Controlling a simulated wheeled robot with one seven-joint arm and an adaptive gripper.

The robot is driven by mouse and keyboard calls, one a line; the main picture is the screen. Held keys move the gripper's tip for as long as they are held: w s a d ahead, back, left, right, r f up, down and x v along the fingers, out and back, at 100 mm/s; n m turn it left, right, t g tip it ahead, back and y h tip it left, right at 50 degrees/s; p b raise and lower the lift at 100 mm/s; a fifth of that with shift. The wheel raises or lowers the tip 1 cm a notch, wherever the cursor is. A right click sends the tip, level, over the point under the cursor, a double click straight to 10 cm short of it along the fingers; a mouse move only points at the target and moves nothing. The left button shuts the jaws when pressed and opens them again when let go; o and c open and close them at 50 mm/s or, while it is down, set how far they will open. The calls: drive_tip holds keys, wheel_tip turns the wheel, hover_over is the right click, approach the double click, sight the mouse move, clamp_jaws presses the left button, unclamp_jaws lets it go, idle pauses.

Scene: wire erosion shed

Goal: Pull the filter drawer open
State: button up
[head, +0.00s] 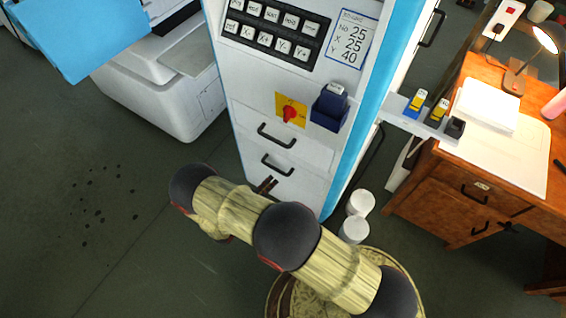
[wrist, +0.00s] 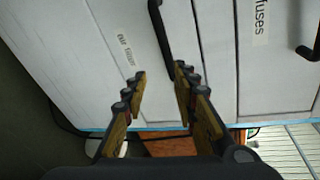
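The filter drawer is the lower white drawer (head: 292,183) on the cabinet front in the head view. It looks shut, with a black bar handle (head: 277,165). In the wrist view its front bears a label (wrist: 127,50) that seems to read "air filter", and its handle (wrist: 160,30) runs down towards my fingertips. My gripper (wrist: 160,77) is open and empty in front of this drawer. The handle's near end is partly hidden by the right finger; I cannot tell whether they touch. In the head view my fingers (head: 266,185) show just below the handle.
The upper drawer, labelled "fuses" (wrist: 260,22), has its own handle (head: 277,135). Above it are a red rotary switch (head: 290,113) and a dark blue box (head: 329,108). White canisters (head: 354,229) stand right of the cabinet, near a wooden desk (head: 440,192).

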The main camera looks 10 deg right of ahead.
sight(275, 168)
drive_tip(key=w+d+n, duration=0.1)
drive_tip(key=w, duration=0.1)
drive_tip(key=w+d+n+b, duration=0.1)
drive_tip(key=w, duration=0.2)
drive_tip(key=w+d+n+t+b, duration=0.1)
drive_tip(key=w, duration=0.1)
drive_tip(key=shift+w+d+f+n+y, duration=0.25)
drive_tip(key=shift+w+n+y, duration=0.05)
drive_tip(key=shift+w, duration=0.05)
drive_tip(key=shift+c, duration=1.1)
clamp_jaws()
